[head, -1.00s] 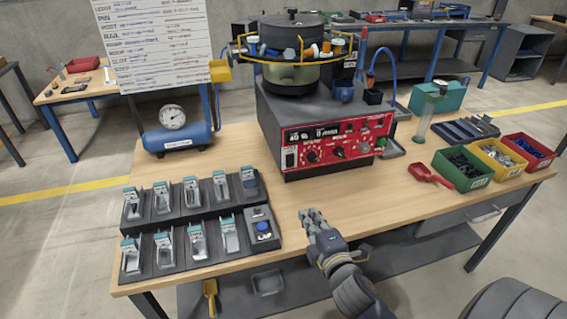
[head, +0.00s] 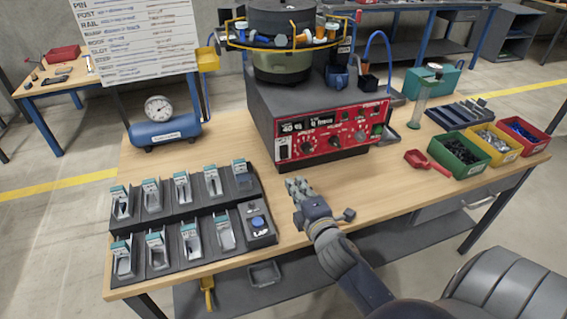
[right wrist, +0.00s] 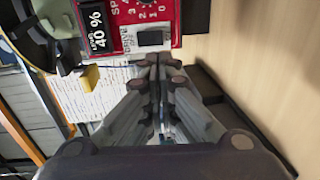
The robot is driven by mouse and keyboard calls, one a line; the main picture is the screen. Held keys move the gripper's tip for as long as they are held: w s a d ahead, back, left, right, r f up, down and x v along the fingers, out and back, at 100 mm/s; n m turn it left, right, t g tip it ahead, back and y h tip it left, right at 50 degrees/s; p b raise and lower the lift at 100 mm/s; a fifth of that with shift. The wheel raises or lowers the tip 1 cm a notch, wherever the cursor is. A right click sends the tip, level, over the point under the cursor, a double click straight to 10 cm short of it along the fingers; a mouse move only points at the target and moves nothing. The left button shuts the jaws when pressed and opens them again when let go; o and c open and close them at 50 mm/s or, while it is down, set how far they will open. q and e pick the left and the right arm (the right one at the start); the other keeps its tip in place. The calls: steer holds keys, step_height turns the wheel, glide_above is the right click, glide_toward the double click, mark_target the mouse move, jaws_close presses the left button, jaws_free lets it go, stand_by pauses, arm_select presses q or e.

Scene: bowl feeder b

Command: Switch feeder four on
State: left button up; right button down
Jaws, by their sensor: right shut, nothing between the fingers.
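The bowl feeder stands at the back middle of the wooden bench, a dark bowl (head: 282,62) on a grey box with a red control panel (head: 335,132). The panel has dials, a display and a white switch plate (head: 284,151) at its left end. In the right wrist view the plate carries a black rocker switch (right wrist: 151,38); its position cannot be told. A display beside it (right wrist: 97,30) reads 40 %. My right gripper (head: 294,184) is shut and empty, just in front of the panel's lower left; its fingertips (right wrist: 160,59) appear just below the plate. My left gripper is not in view.
Two dark stepped racks (head: 180,265) with several small chutes and a blue button (head: 257,221) fill the bench's left. A blue air tank (head: 165,133) stands behind. A red scoop (head: 425,162) and green, yellow and red bins stand right. The front right bench is clear.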

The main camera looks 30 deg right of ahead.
mark_target(279, 156)
steer(key=x, duration=0.9)
steer(key=shift+w+p, duration=0.1)
steer(key=shift+p, duration=0.25)
steer(key=shift+w+d+f, duration=0.15)
steer(key=shift+w+f, duration=0.05)
steer(key=shift+w, duration=0.5)
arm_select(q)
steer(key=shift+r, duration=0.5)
arm_select(e)
steer(key=shift+w+d+f+b, duration=0.1)
steer(key=shift+w+f+b, duration=0.2)
steer(key=shift+b, duration=0.9)
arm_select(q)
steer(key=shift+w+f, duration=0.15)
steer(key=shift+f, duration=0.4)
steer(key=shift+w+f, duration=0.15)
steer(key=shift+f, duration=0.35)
arm_select(e)
steer(key=shift+r, duration=0.25)
steer(key=shift+s+t, duration=0.1)
steer(key=shift+t, duration=0.2)
